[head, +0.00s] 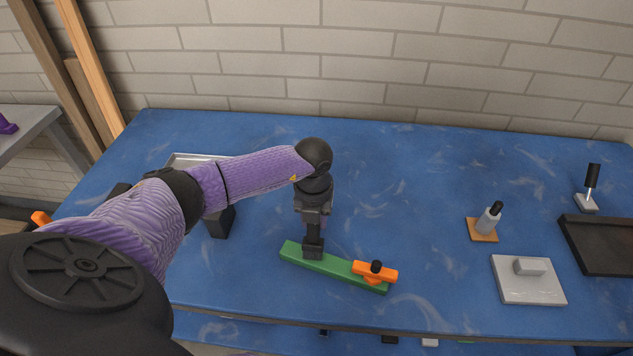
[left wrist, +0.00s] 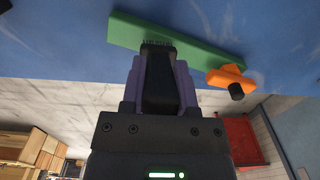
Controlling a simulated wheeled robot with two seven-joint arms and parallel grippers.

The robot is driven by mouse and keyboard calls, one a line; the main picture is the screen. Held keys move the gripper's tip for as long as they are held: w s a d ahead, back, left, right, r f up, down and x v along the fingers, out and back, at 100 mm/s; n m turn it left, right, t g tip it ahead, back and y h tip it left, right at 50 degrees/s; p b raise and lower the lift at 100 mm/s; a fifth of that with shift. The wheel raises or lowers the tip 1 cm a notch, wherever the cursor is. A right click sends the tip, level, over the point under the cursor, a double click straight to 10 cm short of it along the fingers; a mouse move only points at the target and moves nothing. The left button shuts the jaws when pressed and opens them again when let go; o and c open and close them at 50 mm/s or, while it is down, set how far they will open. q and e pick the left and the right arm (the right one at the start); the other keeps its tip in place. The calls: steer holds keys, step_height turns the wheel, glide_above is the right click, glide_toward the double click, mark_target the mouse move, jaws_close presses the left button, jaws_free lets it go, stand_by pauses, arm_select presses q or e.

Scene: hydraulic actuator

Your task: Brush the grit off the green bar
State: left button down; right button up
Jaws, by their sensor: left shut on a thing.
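A long green bar (head: 335,265) lies at a slant near the front middle of the blue table. It also shows in the left wrist view (left wrist: 195,46). An orange clamp piece with a black knob (head: 375,271) sits on the bar's right end. My left gripper (head: 313,226) points down over the left part of the bar. It is shut on a black brush (left wrist: 160,85), whose lower end (head: 313,250) is at the bar's top face; I cannot tell if it presses on it. Dark bristles show at its tip in the left wrist view. I cannot make out grit on the bar.
A black block (head: 220,222) and a metal tray (head: 190,160) are at left. The table's back middle is clear.

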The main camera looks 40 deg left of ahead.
arm_select(q)
steer(key=shift+a, duration=0.1)
steer(key=shift+w+d+p, duration=0.15)
steer(key=shift+d+p, duration=0.2)
steer(key=shift+d, duration=0.25)
stand_by(1.1)
